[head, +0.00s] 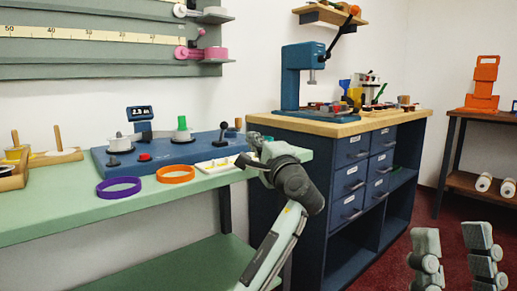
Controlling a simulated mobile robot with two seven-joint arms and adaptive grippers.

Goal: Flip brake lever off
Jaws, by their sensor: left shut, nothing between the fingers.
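A blue measuring unit (165,151) lies on the green counter (50,210), with a display reading about 2.3 m. A small upright lever with a black knob (222,129) stands at its right end. No label shows which part is the brake lever. My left gripper (252,155) is shut and empty over the counter's right end, right of the black-knobbed lever and apart from it. Part of the unit's right end is hard to make out behind it. My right gripper (454,256) shows at the bottom right as two grey fingers set wide apart, open and empty, far from the unit.
A purple ring (119,187), an orange ring (175,174) and a white tray (217,165) lie along the counter's front. A blue cabinet (350,175) with a press (291,78) stands just right of my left gripper. Wall rails hang above the counter.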

